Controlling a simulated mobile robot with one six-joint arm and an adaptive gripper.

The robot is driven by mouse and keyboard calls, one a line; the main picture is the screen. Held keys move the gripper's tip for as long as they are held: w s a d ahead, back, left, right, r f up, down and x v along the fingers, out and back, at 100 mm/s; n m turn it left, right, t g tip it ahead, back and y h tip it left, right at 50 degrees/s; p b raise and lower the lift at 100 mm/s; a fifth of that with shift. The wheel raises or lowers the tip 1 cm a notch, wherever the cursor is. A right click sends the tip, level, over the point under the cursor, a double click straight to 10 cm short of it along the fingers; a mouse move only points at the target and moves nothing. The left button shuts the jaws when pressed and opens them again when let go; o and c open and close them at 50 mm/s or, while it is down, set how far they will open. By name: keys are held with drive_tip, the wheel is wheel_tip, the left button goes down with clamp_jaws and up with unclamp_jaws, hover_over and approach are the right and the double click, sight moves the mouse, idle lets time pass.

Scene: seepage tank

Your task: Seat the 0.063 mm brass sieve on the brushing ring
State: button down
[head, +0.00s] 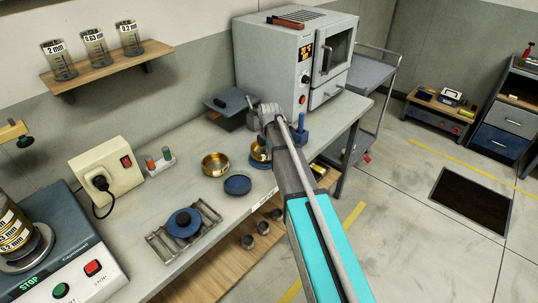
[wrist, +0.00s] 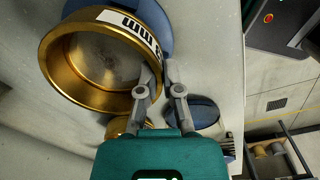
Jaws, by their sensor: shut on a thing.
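My gripper (wrist: 155,72) is shut on the wall of a brass sieve (wrist: 52,66) in the wrist view. The sieve has a white label; "mm" shows upside down on it, and the rest is partly hidden. A blue round piece (wrist: 157,17), which looks like the brushing ring, shows behind the sieve's upper right edge. In the head view the held sieve (head: 257,148) shows beside my arm, with blue (head: 261,163) just below it. My arm hides much of both and the fingers. I cannot tell whether sieve and ring touch.
Another brass bowl-shaped piece (head: 215,165) stands to the left on the bench, and a blue disc (head: 237,185) lies close in front. A knobbed blue piece (head: 185,222) sits on a metal rack. A blue post (head: 300,132) and an oven (head: 292,65) stand behind.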

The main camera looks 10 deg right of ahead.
drive_tip(key=shift+f+b, duration=0.65)
drive_tip(key=shift+f, duration=0.1)
drive_tip(key=c, duration=0.7)
unclamp_jaws()
drive_tip(key=shift+r, duration=0.1)
drive_tip(key=shift+r, duration=0.1)
